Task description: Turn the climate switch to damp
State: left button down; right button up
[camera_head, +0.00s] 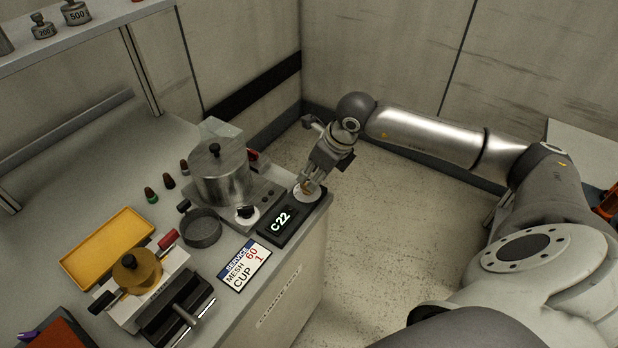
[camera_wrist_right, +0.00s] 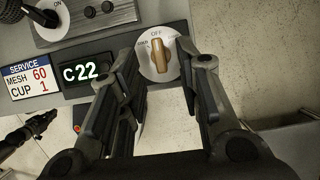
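The climate switch is a round white dial with a tan knob (camera_wrist_right: 159,56). It sits at the counter's front right corner, right of the black display reading C22 (camera_head: 281,222). In the right wrist view the knob stands nearly upright in the picture, its upper end toward the OFF mark. A small word left of OFF is hard to read. My right gripper (camera_wrist_right: 166,66) is open, with its fingers apart on either side of the dial. In the head view my right gripper (camera_head: 309,184) is at the dial and partly covers it. My left gripper is not recognisable in either view.
A metal pot (camera_head: 219,178) stands on a grey unit with a black ON knob (camera_head: 246,212). A service card (camera_head: 244,266) reads MESH 60, CUP 1. A yellow tray (camera_head: 108,248) and brass device (camera_head: 137,269) lie left. Open floor lies right of the counter.

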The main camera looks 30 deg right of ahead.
jog(key=shift+x, duration=1.95)
grip_shut()
